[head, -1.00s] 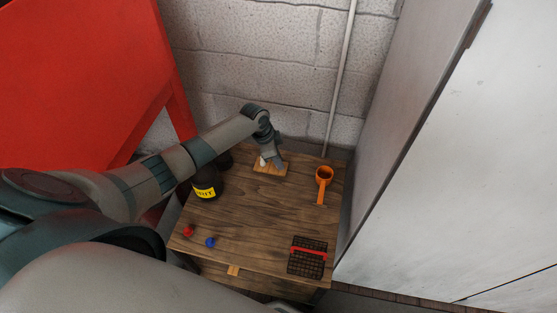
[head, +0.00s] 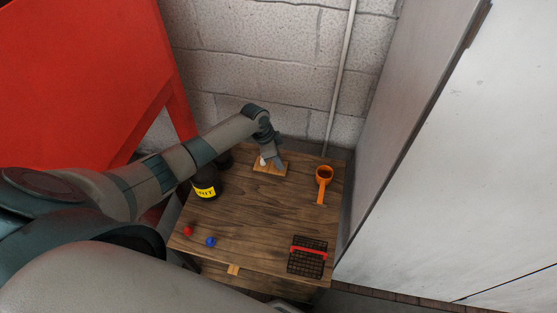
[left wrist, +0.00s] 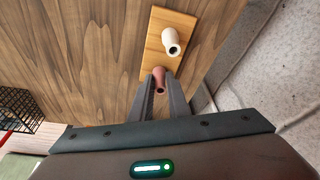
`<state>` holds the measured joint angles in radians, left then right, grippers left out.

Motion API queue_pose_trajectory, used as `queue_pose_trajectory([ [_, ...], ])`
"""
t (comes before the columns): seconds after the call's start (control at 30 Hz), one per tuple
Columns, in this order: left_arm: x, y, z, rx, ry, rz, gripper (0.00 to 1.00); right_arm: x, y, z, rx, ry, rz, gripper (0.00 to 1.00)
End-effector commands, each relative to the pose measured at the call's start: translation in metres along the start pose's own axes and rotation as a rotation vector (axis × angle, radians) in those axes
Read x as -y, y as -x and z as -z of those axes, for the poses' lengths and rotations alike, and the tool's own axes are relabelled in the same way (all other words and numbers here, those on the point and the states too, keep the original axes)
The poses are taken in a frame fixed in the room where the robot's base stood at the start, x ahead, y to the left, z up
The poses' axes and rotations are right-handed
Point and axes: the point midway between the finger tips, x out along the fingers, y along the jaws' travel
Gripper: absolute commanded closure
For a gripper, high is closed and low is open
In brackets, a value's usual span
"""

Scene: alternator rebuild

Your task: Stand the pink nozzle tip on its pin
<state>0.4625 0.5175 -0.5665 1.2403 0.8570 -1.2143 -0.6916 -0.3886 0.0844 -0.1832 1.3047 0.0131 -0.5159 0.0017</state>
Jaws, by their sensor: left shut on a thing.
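The pink nozzle tip (left wrist: 159,77) is between the fingers of my left gripper (left wrist: 160,95) in the left wrist view. The gripper is shut on it, near the end of a light wooden board (left wrist: 156,50). I cannot tell whether the tip touches the board; any pin under it is hidden. A white nozzle tip (left wrist: 171,38) stands on the same board, beside the pink one. In the head view my left gripper (head: 279,164) is over the right part of the board (head: 266,170), and the pink tip is hidden there.
A dark jar with a yellow label (head: 206,191) stands left of the board. An orange cup with a handle (head: 323,179) is to the right. A red ball (head: 188,231), a blue ball (head: 210,242) and a black wire basket (head: 306,263) lie nearer. The table's middle is clear.

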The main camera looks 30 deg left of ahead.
Motion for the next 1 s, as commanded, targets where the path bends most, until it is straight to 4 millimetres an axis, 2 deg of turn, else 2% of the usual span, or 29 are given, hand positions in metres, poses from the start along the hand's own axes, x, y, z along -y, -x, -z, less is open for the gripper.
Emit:
queue_pose_trajectory([
  [0.77,-0.0001,-0.0009,-0.0001,0.0,0.0,0.0,1.0,0.0,0.0023,0.001,0.0,0.0,0.0,0.69],
  [0.8,-0.0001,-0.0009,-0.0001,0.0,0.0,0.0,0.79,0.0,0.0023,0.001,0.0,0.0,0.0,0.69],
  [1.0,-0.0001,-0.0009,-0.0001,0.0,0.0,0.0,0.79,0.0,0.0023,0.0009,0.0,0.0,0.0,0.69],
])
